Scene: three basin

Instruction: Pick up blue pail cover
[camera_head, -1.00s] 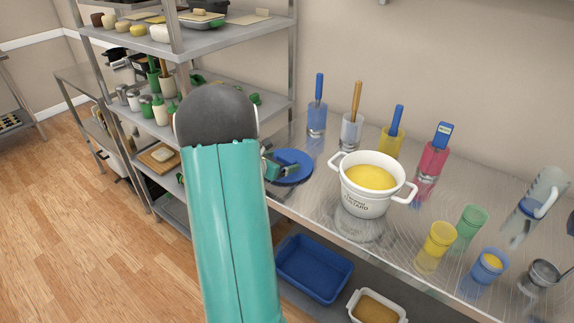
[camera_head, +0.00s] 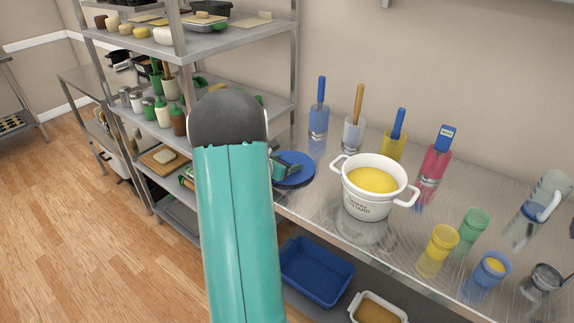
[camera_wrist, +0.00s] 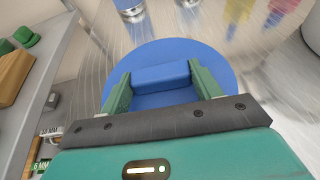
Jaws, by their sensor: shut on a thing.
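The blue pail cover (camera_head: 297,172) is a round blue disc at the left end of the steel table, partly hidden behind my arm in the head view. In the wrist view the cover (camera_wrist: 215,65) fills the middle, with a raised block-shaped blue handle across it. My gripper (camera_wrist: 160,78) has its two green fingers at either end of this handle and is shut on it. In the head view my gripper (camera_head: 284,168) is small and partly hidden by my arm. I cannot tell whether the cover touches the table.
A white pot (camera_head: 368,205) of yellow custard stands right of the cover. Cups with utensils line the table's back, and coloured cups (camera_head: 437,250) stand at the front right. A loaded shelf rack (camera_head: 215,45) is close on the left. A blue bin (camera_head: 316,272) sits below.

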